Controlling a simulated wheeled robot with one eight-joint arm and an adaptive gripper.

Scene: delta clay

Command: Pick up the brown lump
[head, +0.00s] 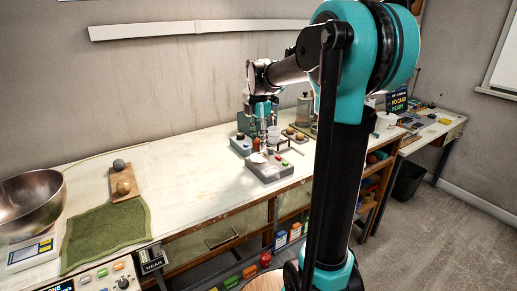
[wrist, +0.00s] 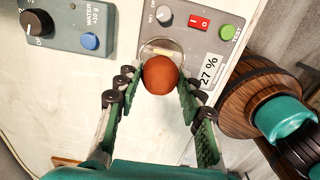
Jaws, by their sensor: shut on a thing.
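The brown lump (wrist: 161,75), round and reddish-brown, is between the fingertips of my gripper (wrist: 160,84) in the wrist view. Both green-padded fingers are shut on its sides. It lies over the round metal plate (wrist: 156,50) of a grey device and hides part of that plate. I cannot tell whether it touches the plate. In the head view my gripper (head: 260,132) is above the workbench at this grey device (head: 270,174), and the lump is small and hard to make out there.
The grey device has a red switch (wrist: 200,22), a green button (wrist: 227,32) and a 27 % label. A blue-grey WATER box (wrist: 75,25) stands beside it. The bench between is clear.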

